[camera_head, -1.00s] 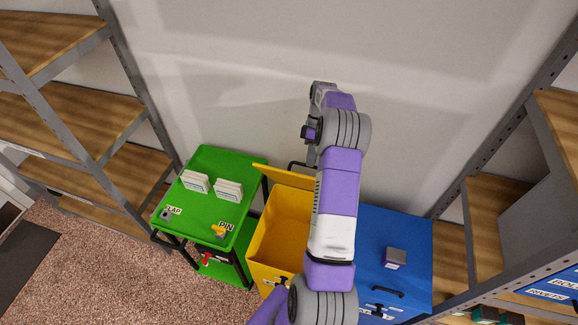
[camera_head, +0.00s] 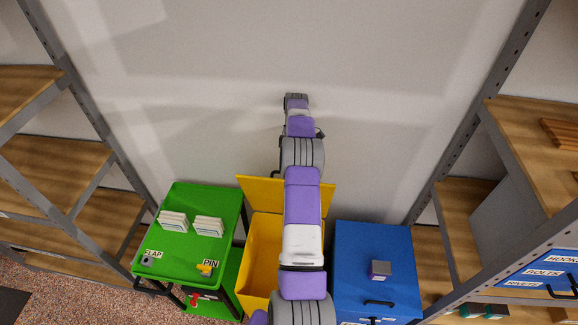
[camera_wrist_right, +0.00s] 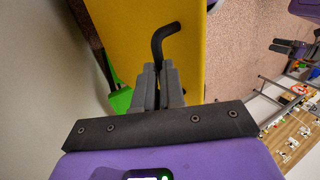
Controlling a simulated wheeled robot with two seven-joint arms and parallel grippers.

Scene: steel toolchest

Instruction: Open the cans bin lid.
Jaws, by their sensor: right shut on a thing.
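The yellow bin (camera_head: 262,250) stands between a green cart and a blue chest. Its yellow lid (camera_head: 260,192) is raised at the back, and the bin's inside shows. My right arm reaches over the bin and covers the middle of the lid and part of the opening. In the right wrist view, my right gripper (camera_wrist_right: 158,78) is shut on a bent black handle (camera_wrist_right: 163,40) on the yellow lid panel (camera_wrist_right: 130,30). In the head view this gripper is hidden by the arm. No label on the yellow bin is readable.
The blue chest (camera_head: 350,260) on the right has a small grey-purple box (camera_head: 379,270) on top. Shelves stand at both sides; a wall is behind.

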